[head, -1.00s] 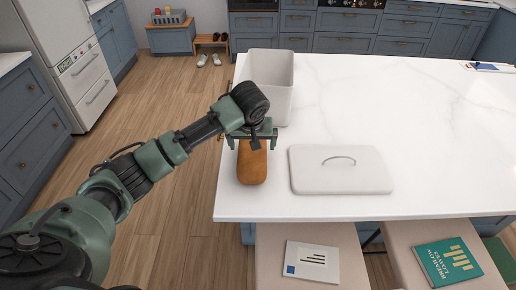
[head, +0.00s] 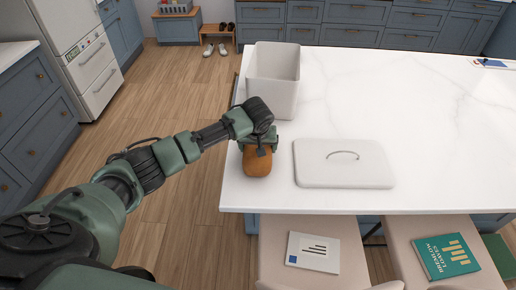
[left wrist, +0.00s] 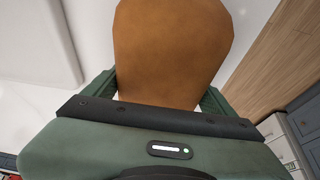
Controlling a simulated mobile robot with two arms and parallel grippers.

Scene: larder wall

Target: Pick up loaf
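The loaf (head: 257,163) is a brown, rounded block standing on the white counter near its front left corner. My left gripper (head: 258,146) is over the top of the loaf, with a finger on each side. In the left wrist view the loaf (left wrist: 172,50) fills the space between the two green fingers of my left gripper (left wrist: 160,88), and they look closed against its sides. The loaf's lower end still appears to be at the counter. My right gripper is not in view.
A light grey open bin (head: 273,85) stands just behind the loaf. A flat grey lid with a handle (head: 343,170) lies to its right. Stools with a white booklet (head: 313,252) and a teal book (head: 446,257) stand in front.

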